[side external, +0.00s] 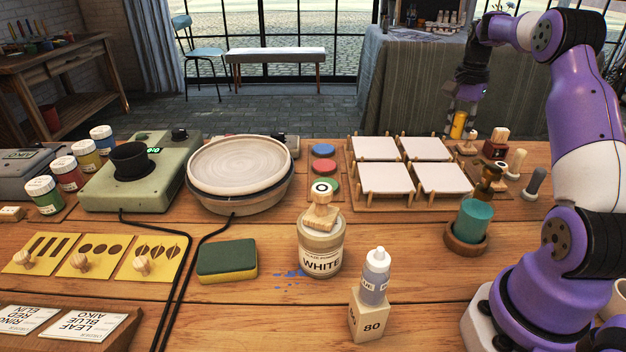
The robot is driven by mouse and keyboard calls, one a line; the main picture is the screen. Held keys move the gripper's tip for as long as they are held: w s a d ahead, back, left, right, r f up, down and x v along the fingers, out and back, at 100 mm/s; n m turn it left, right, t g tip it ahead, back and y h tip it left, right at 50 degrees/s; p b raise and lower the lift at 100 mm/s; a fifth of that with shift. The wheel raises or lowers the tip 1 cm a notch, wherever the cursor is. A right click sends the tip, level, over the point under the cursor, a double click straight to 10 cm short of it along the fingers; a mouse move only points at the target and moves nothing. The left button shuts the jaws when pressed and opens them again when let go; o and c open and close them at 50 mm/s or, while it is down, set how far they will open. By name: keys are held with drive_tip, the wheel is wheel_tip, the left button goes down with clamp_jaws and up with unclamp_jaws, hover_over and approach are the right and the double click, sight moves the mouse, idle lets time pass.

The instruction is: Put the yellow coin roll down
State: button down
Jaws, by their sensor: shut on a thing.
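The yellow coin roll (458,125) is a small yellow cylinder at the back right of the table. My gripper (460,120) is shut on it and holds it roughly upright, pointing down from above. It is close to several small stamps with handles. I cannot tell whether the roll's lower end touches the table or hangs just above it.
Near the roll stand a dark red block (496,149) and a pale-handled stamp (516,163). A wooden rack (352,190) with white tiles lies to the left. A jar labelled WHITE (320,246) stands mid-table.

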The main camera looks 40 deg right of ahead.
hover_over(478, 169)
wheel_tip(478, 169, down, 6)
drive_tip(key=shift+r, duration=0.1)
drive_tip(key=shift+f, duration=2.05)
drive_tip(key=shift+f, duration=0.1)
drive_tip(key=c, duration=0.6)
unclamp_jaws()
